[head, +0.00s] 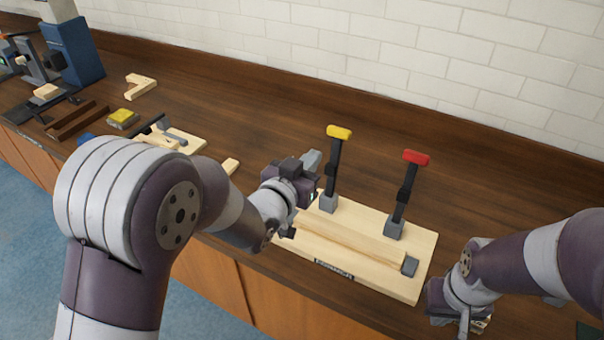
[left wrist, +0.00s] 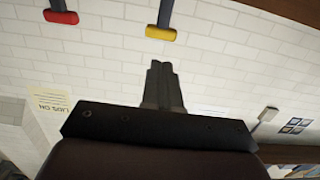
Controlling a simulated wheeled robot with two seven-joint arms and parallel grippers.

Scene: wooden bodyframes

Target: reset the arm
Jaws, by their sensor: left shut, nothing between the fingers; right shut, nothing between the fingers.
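My left gripper (head: 312,160) is at the left of the clamp board (head: 415,285), close to the lever with the yellow handle (head: 339,132). In the left wrist view its fingers (left wrist: 160,72) are shut together with nothing between them. The yellow handle (left wrist: 160,33) and the red handle (left wrist: 61,17) show at the top of that view, apart from the fingers. My right gripper (head: 466,324) is low at the right, beside the board's right end. It is shut and empty, with its fingertips partly hidden.
The red-handled lever (head: 416,158) stands upright on the board, right of the yellow one. A wooden bar (head: 355,241) lies on the board. A second clamp board (head: 188,138), a yellow block (head: 123,118) and an L-shaped wooden piece (head: 139,86) are at the left. The counter behind the levers is clear.

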